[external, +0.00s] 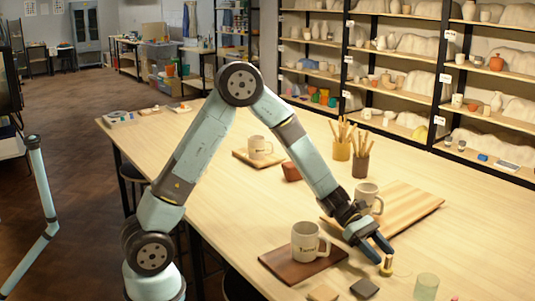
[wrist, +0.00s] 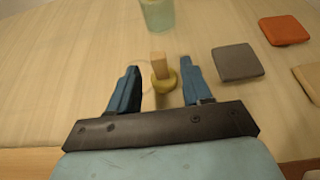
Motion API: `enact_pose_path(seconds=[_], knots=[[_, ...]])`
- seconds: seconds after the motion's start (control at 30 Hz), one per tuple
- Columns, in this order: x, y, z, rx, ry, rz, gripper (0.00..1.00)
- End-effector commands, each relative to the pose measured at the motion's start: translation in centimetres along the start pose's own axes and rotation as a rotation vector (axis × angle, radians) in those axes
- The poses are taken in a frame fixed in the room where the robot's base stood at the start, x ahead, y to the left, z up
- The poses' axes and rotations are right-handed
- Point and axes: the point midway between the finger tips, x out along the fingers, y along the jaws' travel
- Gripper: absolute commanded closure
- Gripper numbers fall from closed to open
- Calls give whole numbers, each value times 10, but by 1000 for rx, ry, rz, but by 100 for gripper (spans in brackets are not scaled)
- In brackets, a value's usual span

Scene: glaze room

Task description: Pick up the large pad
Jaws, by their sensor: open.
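My gripper (external: 384,256) is open low over the front of the table. In the wrist view its two blue fingers (wrist: 160,75) stand on either side of a small brass piece with a wooden upright (wrist: 159,67), not clamped on it. The brass piece also shows in the external view (external: 386,267). Flat square pads lie to the right in the wrist view: a dark grey pad (wrist: 236,63), an orange-red pad (wrist: 284,30) and a tan pad (wrist: 309,79) cut by the edge. The grey pad (external: 364,288) is apart from the fingers. Which pad is the large one, I cannot tell.
A greenish glass (external: 426,286) stands ahead of the fingers. Pots of tools (external: 360,165) stand behind.

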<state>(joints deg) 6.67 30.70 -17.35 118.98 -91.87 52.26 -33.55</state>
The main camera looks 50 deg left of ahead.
Motion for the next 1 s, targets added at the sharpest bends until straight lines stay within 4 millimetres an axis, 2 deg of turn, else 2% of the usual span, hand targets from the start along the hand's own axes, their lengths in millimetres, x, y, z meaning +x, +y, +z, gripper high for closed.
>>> enact_pose_path(seconds=[0.27,0.6,0.87,1.0], knots=[[13,-1,0,0,0,-2,51],[55,0,0,0,0,-3,51],[59,1,0,0,0,0,51],[58,0,0,0,0,0,64]])
